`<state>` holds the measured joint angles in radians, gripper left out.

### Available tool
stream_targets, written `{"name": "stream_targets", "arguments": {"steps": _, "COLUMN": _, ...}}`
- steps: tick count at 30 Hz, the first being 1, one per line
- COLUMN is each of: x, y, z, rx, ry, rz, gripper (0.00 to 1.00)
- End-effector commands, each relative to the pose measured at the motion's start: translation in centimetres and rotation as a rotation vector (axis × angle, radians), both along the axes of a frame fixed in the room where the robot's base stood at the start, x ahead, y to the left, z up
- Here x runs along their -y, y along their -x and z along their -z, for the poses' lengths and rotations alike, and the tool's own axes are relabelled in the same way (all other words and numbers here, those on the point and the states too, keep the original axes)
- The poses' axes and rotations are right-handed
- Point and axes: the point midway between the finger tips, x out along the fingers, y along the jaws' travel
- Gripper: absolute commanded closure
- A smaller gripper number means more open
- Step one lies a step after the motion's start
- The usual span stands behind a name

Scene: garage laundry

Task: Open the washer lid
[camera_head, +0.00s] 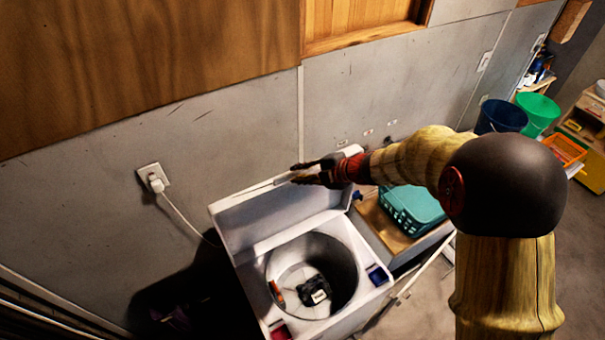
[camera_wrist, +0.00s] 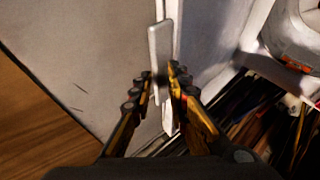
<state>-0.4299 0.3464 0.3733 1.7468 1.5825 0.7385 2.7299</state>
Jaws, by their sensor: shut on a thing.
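The white washer (camera_head: 351,319) stands against the grey wall with its drum (camera_head: 342,263) in view from above. Its lid (camera_head: 270,219) is raised and stands up steeply at the back of the opening. My gripper (camera_head: 297,176) is at the top edge of the lid. In the wrist view my gripper (camera_wrist: 163,82) has its two fingers on either side of the lid's thin edge (camera_wrist: 160,45), shut on it. Inside the drum are a dark object with a white label (camera_head: 315,293) and a small orange item (camera_head: 276,293).
A teal basket (camera_head: 412,209) sits on a wooden surface right of the washer. A wall outlet with a plug (camera_head: 155,181) and cord is at left. Blue (camera_head: 502,117) and green (camera_head: 538,110) buckets stand far right. Open floor lies at lower right.

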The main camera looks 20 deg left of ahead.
Motion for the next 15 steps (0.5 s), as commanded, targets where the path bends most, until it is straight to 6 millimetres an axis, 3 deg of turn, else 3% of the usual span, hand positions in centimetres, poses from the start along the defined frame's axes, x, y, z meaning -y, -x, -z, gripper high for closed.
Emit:
{"name": "stream_targets", "arguments": {"steps": 5, "x": 0.15, "y": 0.26, "z": 0.66, "rx": -0.006, "ry": 0.007, "rz": -0.001, "gripper": 1.0}}
{"name": "stream_targets", "arguments": {"steps": 6, "x": 0.16, "y": 0.27, "z": 0.68, "rx": -0.007, "ry": 0.007, "rz": -0.001, "gripper": 0.83}}
{"name": "stream_targets", "arguments": {"steps": 11, "x": 0.15, "y": 0.25, "z": 0.62, "rx": -0.006, "ry": 0.006, "rz": -0.002, "gripper": 0.74}}
{"name": "stream_targets", "arguments": {"steps": 15, "x": 0.11, "y": 0.2, "z": 0.47, "rx": -0.005, "ry": 0.005, "rz": 0.0, "gripper": 0.74}}
